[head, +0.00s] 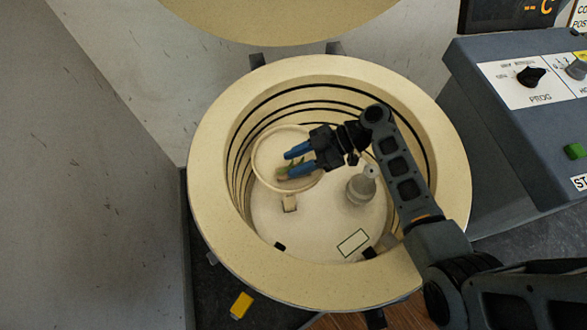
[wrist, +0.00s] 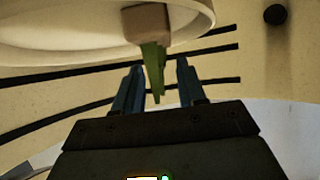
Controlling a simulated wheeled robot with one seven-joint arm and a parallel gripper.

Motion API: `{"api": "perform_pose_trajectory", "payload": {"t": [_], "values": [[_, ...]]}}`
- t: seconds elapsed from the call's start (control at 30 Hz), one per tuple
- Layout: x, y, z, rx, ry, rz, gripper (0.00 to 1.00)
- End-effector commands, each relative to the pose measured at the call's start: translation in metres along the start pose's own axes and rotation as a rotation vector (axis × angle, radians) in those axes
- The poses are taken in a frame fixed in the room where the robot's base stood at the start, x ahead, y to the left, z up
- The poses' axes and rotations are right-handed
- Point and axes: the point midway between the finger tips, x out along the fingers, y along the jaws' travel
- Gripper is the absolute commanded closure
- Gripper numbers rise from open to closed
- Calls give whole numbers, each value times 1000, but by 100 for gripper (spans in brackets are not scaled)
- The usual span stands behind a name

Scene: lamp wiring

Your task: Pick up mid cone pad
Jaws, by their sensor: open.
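A small tan cone pad (head: 283,174) with green cones (head: 291,165) stands on a round cream shelf (head: 265,148) inside the kiln. In the wrist view the tan pad (wrist: 147,22) is at the top, with the green cone (wrist: 153,65) extending from it toward my gripper. My gripper (head: 284,164) is open, its blue fingers reaching left over the shelf. In the wrist view the cone shows between the spread fingers of my gripper (wrist: 160,66), and the pad lies beyond the tips. Contact is not clear. A finger partly hides the pad in the head view.
The round kiln wall (head: 213,200) surrounds my arm. A grey bottle-shaped piece (head: 362,187) stands on the kiln floor, and a tan block (head: 290,203) is below the shelf. The raised lid (head: 280,18) is behind. A control box (head: 520,130) is at the right.

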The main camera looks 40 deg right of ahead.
Motion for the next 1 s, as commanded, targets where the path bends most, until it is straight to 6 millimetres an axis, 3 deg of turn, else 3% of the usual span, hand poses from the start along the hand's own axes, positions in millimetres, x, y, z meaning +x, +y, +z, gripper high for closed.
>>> {"api": "perform_pose_trajectory", "payload": {"t": [0.2, 0.47, 0.87, 1.0], "values": [[26, 0, 0, -1, 1, 0, 60], [28, 0, -1, -1, 0, 2, 60], [28, 0, -1, -1, 0, 2, 96], [28, 0, -1, -1, 0, 2, 97]]}}
